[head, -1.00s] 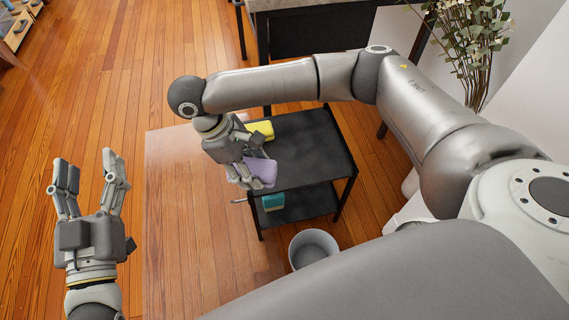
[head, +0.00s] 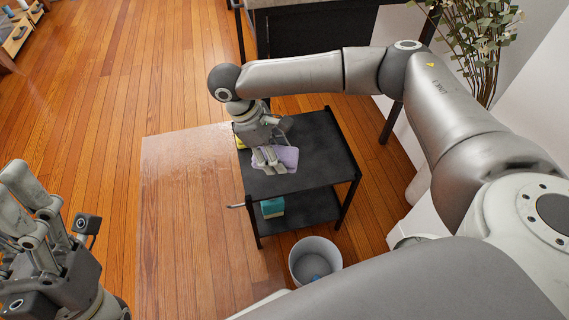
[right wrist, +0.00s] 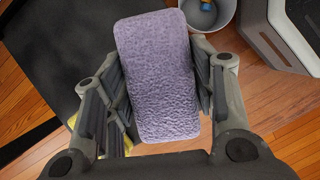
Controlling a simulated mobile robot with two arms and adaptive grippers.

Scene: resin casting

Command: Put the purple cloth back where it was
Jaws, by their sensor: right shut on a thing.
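The purple cloth (head: 288,156) is a folded, block-like pad. My right gripper (head: 268,158) is shut on it, over the black top of a two-tier cart (head: 318,150) in the head view. I cannot tell whether the cloth touches the top. In the right wrist view the cloth (right wrist: 158,75) lies lengthwise between the two fingers, its fuzzy face showing. My left gripper (head: 45,225) is at the left edge of the head view, fingers spread, empty and far from the cart.
A yellow item (head: 240,142) is mostly hidden behind my right gripper at the cart's left edge. A teal item (head: 272,207) sits on the lower shelf. A grey bucket (head: 315,262) stands in front of the cart. A leafy plant (head: 475,40) stands behind right.

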